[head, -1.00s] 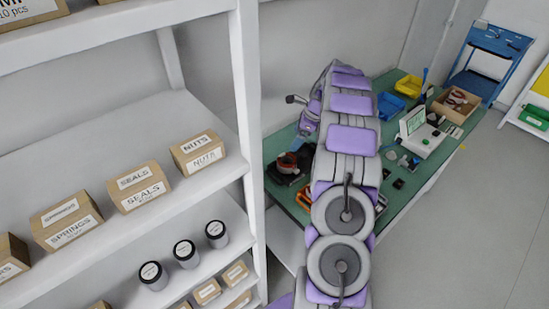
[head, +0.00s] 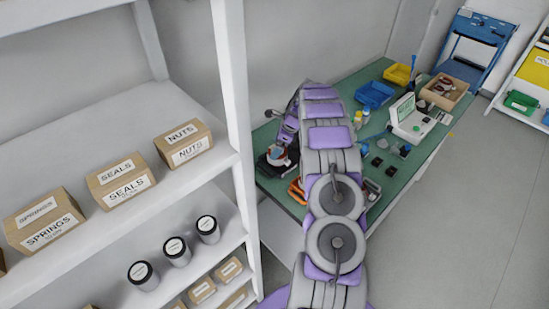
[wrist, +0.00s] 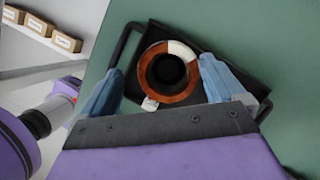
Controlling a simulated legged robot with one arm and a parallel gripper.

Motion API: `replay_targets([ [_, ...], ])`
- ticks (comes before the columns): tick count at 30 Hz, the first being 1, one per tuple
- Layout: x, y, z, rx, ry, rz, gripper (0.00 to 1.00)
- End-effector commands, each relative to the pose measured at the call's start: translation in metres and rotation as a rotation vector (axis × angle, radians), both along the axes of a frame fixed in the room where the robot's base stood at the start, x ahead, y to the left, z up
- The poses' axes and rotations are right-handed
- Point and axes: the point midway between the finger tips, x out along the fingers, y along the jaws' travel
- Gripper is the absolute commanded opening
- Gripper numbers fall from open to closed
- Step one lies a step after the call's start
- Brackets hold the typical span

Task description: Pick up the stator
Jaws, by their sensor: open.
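The stator (wrist: 169,72) is a ring with copper-brown windings, a white section and a dark round opening. It sits on a black tray (wrist: 240,85) with handles on the green bench. In the wrist view, my gripper (wrist: 158,80) is open, with one blue finger on the left of the stator and one close by its right side. I cannot tell whether the right finger touches it. In the head view, the stator (head: 278,153) shows small at the bench's left end, partly hidden by my gripper and arm.
The green bench (head: 408,172) also holds a blue bin (head: 374,94), a yellow bin (head: 397,74), a white device with a screen (head: 410,120) and a wooden box (head: 446,91). White shelving (head: 232,110) with labelled boxes stands close on the left.

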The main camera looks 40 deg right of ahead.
Motion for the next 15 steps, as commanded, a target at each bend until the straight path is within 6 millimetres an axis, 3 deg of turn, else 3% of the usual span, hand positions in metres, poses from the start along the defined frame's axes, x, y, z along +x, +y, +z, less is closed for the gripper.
replay_targets([
  [7, 0.002, 0.004, -0.037, -0.007, 0.002, -0.002, 0.96],
  [15, 0.006, 0.018, -0.044, -0.018, 0.003, -0.001, 0.96],
])
